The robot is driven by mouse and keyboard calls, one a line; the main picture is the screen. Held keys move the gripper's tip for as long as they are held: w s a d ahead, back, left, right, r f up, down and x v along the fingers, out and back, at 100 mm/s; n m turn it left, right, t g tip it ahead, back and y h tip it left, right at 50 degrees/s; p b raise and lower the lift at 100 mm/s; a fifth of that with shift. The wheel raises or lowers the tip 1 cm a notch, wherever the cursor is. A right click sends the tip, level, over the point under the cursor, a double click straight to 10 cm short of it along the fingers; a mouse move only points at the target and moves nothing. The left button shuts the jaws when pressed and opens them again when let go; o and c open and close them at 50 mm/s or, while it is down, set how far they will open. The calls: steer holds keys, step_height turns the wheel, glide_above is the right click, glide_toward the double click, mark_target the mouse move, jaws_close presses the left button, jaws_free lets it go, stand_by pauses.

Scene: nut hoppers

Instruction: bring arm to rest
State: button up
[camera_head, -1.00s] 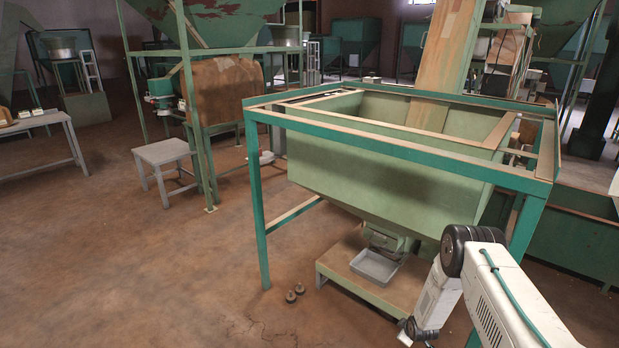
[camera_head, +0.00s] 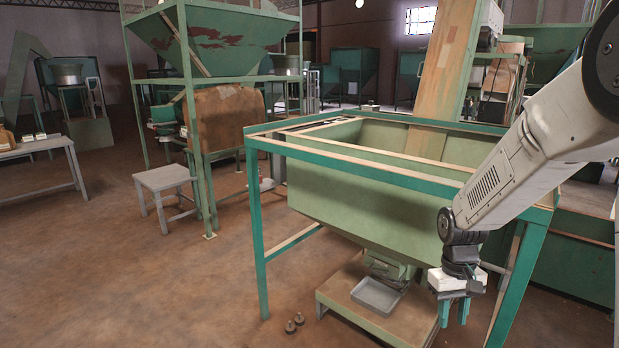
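My gripper (camera_head: 454,314) hangs at the end of my white arm at the right, pointing down. Its two teal fingers stand apart with nothing seen between them. In the picture it is in front of the lower right of the green hopper (camera_head: 365,200) and to the right of the grey tray (camera_head: 377,294) under the hopper's outlet. I cannot tell whether it touches anything; it looks clear of the frame.
The hopper's teal frame (camera_head: 257,235) surrounds it, with a leg close right of my gripper. Two small dark round pieces (camera_head: 294,323) lie on the floor. A grey stool (camera_head: 165,183) and a table (camera_head: 45,145) stand left. Open floor lies at front left.

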steer(key=s+a+r+t, duration=0.1)
steer(key=s+a+r, duration=0.1)
steer(key=s+r, duration=0.7)
steer(key=s+a+r+m+t, duration=0.1)
steer(key=s+a+r+t, duration=0.1)
steer(key=s+r, duration=0.8)
steer(key=s, duration=0.5)
steer(key=shift+s+a+r+t, duration=0.25)
steer(key=shift+s+a+t, duration=0.05)
steer(key=shift+s+a, duration=0.05)
